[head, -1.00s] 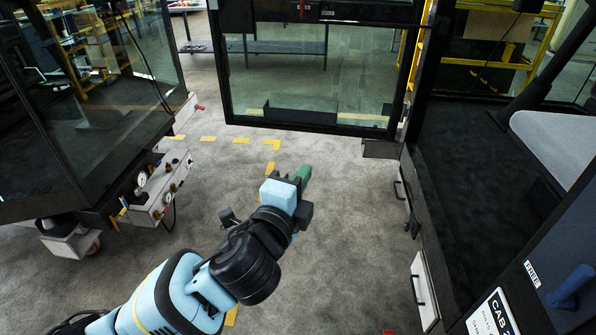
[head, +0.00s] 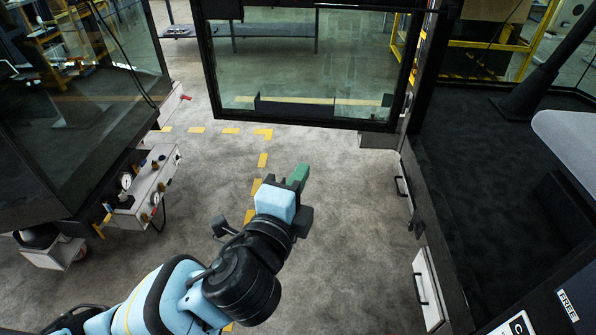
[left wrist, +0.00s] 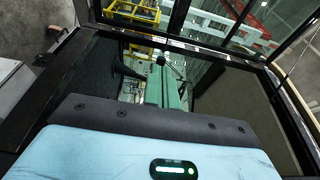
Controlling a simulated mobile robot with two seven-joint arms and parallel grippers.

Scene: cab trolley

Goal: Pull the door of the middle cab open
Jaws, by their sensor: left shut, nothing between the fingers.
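The cab door (head: 310,65), a large glass panel in a black frame, is at the top middle of the head view. It stands swung out to the left from the post of the cab on the right, whose doorway is open on a dark floor (head: 480,150). My left gripper (head: 299,177), with green fingers, is shut and empty over the grey floor, in front of the door and apart from it. Its fingers also show in the left wrist view (left wrist: 163,88), with a cab interior beyond. My right gripper is not in view.
Another glazed cab (head: 75,110) stands at the left, with a gauge box (head: 145,187) low on its side. A grey seat (head: 572,145) and a FREE label (head: 567,305) are at the right. Grey floor with yellow dashes lies clear between the cabs.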

